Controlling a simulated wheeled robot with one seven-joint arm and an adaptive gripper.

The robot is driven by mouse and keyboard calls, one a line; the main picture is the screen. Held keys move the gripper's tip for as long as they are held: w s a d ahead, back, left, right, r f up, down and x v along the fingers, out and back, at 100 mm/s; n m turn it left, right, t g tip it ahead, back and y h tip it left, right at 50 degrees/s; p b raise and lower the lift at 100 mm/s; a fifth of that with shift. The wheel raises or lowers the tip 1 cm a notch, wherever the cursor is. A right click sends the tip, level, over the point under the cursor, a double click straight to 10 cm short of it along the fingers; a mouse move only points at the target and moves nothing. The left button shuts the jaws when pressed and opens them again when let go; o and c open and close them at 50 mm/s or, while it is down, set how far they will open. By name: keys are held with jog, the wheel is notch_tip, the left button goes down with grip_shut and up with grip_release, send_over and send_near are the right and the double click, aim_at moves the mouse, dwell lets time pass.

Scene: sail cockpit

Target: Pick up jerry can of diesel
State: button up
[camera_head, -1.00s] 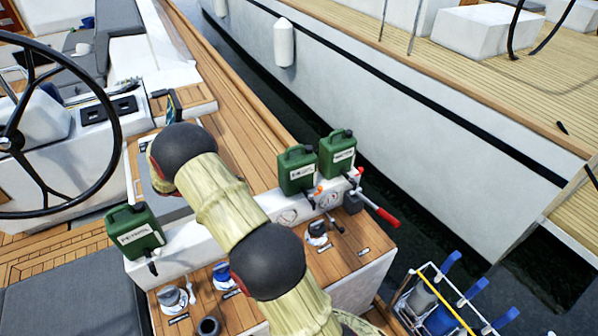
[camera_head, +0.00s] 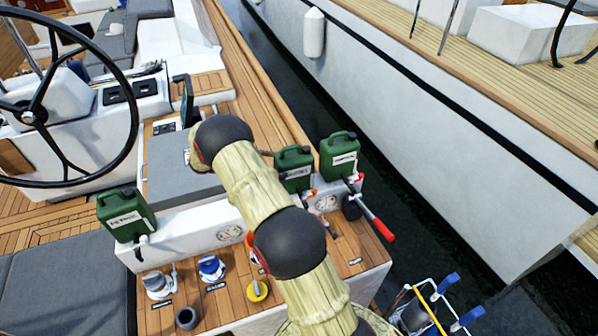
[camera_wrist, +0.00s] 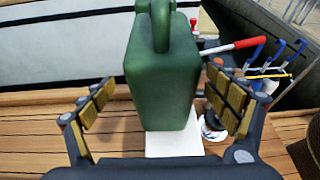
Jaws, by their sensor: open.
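Three green jerry cans stand on the white ledge in the head view: one at the left (camera_head: 125,215), a middle one (camera_head: 296,166) partly behind my arm, and one at the right (camera_head: 338,155). Their white labels are too small to read surely; the left one may read "PETROL". In the wrist view a green can (camera_wrist: 163,75) stands upright on a white surface, its handle toward the camera. It seems to be the middle can. My gripper (camera_wrist: 160,92) is open, its padded fingers spread on either side of this can, with gaps. In the head view the gripper is mostly hidden behind my arm.
A red-handled lever (camera_head: 380,228) sticks out beside the right can and shows behind the can in the wrist view (camera_wrist: 235,47). Winches, including a blue-topped one (camera_head: 211,268), stand on the wooden deck. A steering wheel (camera_head: 40,110) is at left; another boat's hull (camera_head: 450,140) lies across the water.

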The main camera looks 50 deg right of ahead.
aim_at(294, 165)
jog(key=x, duration=0.7)
jog(key=shift+s+r, duration=0.2)
jog(key=shift+r, duration=0.05)
jog(key=shift+c, duration=0.5)
jog(key=c, duration=1.9)
jog(key=shift+r, duration=0.15)
jog(key=shift+c, duration=0.3)
jog(key=shift+r, duration=0.1)
